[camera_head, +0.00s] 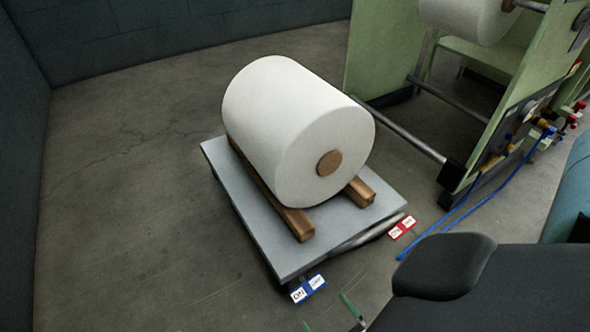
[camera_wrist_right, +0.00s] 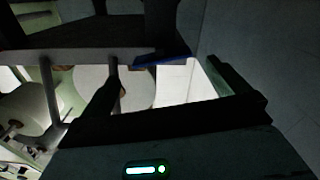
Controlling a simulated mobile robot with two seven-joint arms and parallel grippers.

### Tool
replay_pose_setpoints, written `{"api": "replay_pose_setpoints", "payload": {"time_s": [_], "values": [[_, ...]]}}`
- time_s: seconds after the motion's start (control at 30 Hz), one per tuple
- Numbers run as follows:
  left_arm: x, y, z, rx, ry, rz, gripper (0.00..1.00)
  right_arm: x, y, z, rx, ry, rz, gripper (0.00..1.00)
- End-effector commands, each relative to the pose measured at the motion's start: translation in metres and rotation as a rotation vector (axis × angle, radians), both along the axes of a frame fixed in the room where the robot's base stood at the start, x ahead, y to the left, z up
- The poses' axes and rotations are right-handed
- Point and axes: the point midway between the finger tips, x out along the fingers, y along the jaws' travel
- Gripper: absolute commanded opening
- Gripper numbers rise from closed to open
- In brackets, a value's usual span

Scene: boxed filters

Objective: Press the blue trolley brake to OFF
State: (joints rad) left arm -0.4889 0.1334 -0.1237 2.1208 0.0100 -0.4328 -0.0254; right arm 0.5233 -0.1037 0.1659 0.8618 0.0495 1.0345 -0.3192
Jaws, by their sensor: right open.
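The blue trolley brake (camera_head: 308,288) is a small pedal with white labels at the trolley's near corner, one label reading ON; the other is too small to read surely. A red brake (camera_head: 402,227) with similar labels sits at the right corner. The grey trolley (camera_head: 330,243) carries a white roll (camera_head: 285,120). My right gripper (camera_head: 327,312) is open and empty, its green-edged fingertips just below and right of the blue brake, apart from it in the picture. The right wrist view is dark; a thin blue strip (camera_wrist_right: 165,60) shows near a greenish finger (camera_wrist_right: 222,75). My left gripper is not in view.
Wooden beams (camera_head: 272,195) hold the roll on the trolley. A green machine frame (camera_head: 500,150) with a second roll (camera_head: 465,18) stands at the upper right. Blue hoses (camera_head: 455,222) lie on the floor near it. The floor (camera_head: 130,230) left of the trolley is clear.

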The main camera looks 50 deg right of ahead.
Motion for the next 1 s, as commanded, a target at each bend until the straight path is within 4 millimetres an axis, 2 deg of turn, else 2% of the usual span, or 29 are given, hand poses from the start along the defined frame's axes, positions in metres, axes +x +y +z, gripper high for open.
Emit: {"api": "replay_pose_setpoints", "payload": {"time_s": [0.33, 0.7, 1.0], "values": [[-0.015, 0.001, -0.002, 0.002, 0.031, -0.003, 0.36, 0.004, 0.000, -0.003, 0.002, 0.000, -0.004, 1.00], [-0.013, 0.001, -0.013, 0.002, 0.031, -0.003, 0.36, 0.054, -0.012, -0.003, 0.001, -0.003, -0.005, 1.00], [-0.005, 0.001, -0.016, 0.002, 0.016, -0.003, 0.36, 0.075, -0.017, -0.004, 0.002, 0.002, -0.004, 1.00]]}}
